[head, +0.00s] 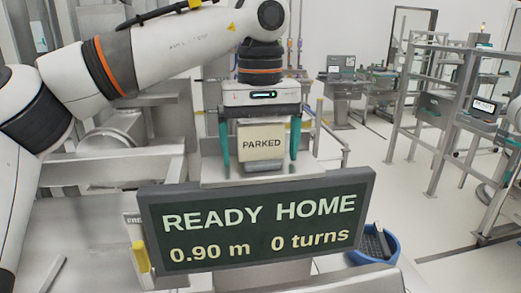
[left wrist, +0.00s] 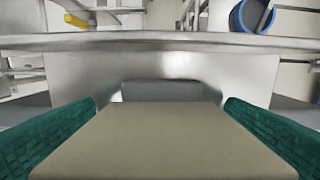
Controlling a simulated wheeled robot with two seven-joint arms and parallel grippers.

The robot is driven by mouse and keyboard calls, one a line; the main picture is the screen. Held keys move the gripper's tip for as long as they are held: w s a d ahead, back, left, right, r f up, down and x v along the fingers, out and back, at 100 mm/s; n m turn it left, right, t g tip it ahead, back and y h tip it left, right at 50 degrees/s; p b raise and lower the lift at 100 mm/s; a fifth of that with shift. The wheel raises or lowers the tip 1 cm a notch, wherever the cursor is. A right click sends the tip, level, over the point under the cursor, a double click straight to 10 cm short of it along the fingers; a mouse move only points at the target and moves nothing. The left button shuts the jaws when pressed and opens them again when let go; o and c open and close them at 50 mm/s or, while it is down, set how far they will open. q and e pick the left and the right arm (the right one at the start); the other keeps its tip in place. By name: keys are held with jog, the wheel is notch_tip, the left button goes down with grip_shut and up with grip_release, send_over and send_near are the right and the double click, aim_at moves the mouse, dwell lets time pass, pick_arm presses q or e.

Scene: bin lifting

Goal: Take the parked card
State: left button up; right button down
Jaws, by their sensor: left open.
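In the left wrist view the card's beige surface (left wrist: 165,145) fills the lower middle, between the two teal fingers. I cannot tell whether either finger touches it. A small grey block (left wrist: 162,90) shows just beyond the card. My right gripper is not clearly seen.
A dark sign (head: 258,222) in front reads "READY HOME 0.90 m 0 turns". A label starting "FRE" (head: 131,219) and a yellow piece (head: 140,257) are left of it. A blue bin (head: 388,242) stands right of the sign. Metal racks (head: 437,115) stand farther right, with open floor between.

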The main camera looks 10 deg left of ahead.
pick_arm(q)
jog(key=c, duration=1.1)
jog(key=shift+r, duration=0.15)
